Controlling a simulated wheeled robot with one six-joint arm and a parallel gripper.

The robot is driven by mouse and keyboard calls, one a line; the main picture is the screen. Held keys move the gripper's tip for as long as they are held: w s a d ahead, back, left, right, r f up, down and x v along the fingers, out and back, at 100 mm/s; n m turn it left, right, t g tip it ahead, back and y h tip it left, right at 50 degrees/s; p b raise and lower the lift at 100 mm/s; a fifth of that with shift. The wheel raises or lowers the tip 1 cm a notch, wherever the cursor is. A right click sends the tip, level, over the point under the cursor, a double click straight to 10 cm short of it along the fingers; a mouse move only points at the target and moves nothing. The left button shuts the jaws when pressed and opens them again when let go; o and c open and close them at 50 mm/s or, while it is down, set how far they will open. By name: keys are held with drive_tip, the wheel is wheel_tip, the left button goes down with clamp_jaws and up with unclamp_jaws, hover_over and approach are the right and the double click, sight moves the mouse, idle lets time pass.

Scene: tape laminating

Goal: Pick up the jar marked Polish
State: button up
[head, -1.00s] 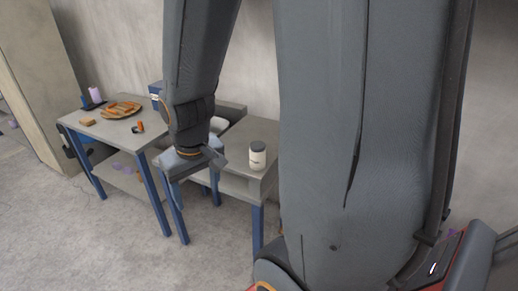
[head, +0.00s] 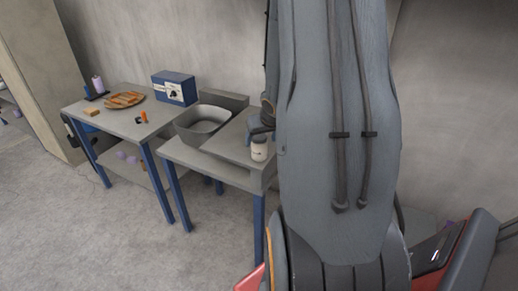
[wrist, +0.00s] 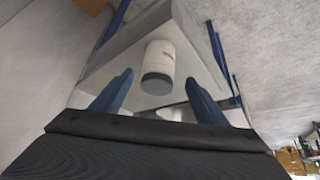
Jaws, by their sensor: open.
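A white jar with a dark grey lid (head: 259,148) stands upright on the right part of the sink table (head: 225,172), near its front corner. Its label is too small to read in the head view. The jar also shows in the wrist view (wrist: 158,64), ahead of the fingers, with its lid end towards me. My gripper (wrist: 160,92) is open and empty, its two blue fingers apart and the jar beyond the gap between them. In the head view my gripper is at the jar's back, mostly hidden behind my arm.
A grey basin (head: 202,122) is set left of the jar. The left table (head: 125,122) holds a brown plate with orange pieces (head: 124,99), a blue box with a dial (head: 174,88), a purple spool (head: 98,85) and a small orange tool (head: 142,118). A wall stands behind.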

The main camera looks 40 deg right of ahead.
sight(259, 145)
drive_tip(key=shift+x, duration=3.55)
drive_tip(key=shift+s+d, duration=0.1)
drive_tip(key=shift+d, duration=0.1)
drive_tip(key=shift+c, duration=0.2)
drive_tip(key=c, duration=1.3)
